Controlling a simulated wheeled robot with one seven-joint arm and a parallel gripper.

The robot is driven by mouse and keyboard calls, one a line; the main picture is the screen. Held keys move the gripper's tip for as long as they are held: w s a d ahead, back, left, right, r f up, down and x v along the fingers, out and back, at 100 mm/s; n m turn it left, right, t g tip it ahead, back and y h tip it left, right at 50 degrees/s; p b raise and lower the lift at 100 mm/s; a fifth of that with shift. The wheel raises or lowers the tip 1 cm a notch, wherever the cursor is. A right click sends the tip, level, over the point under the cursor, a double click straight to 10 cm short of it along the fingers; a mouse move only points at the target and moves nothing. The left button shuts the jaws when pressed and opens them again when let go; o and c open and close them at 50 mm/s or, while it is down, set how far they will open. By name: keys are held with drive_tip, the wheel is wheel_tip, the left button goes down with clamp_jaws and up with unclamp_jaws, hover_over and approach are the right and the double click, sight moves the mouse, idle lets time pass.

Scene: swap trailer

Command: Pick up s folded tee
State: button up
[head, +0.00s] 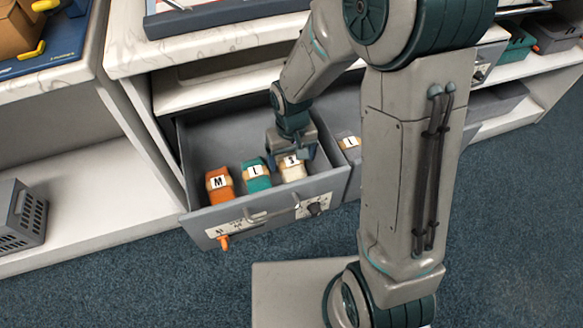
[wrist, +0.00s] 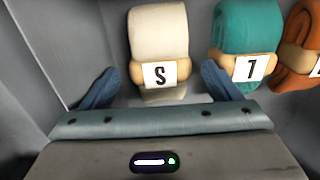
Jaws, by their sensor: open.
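The S folded tee is a cream roll with a tan band and a white "S" label. It lies in the open grey drawer (head: 235,217), the rightmost of three rolls there; its lower part shows in the head view (head: 292,172). In the wrist view the S tee (wrist: 160,35) is at top centre. My gripper (head: 295,152) is over the drawer at the S tee. In the wrist view the blue fingers of my gripper (wrist: 165,88) are spread apart, one on each side of the S tee's labelled end. Whether they touch it cannot be told.
Another compartment (head: 352,150) with a labelled grey item is to the right.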

sight(292, 162)
wheel_tip(292, 162, down, 3)
drive_tip(key=shift+f+b, duration=0.1)
drive_tip(key=shift+b, duration=0.25)
drive_tip(key=shift+c, duration=0.3)
drive_tip(key=c, duration=1.1)
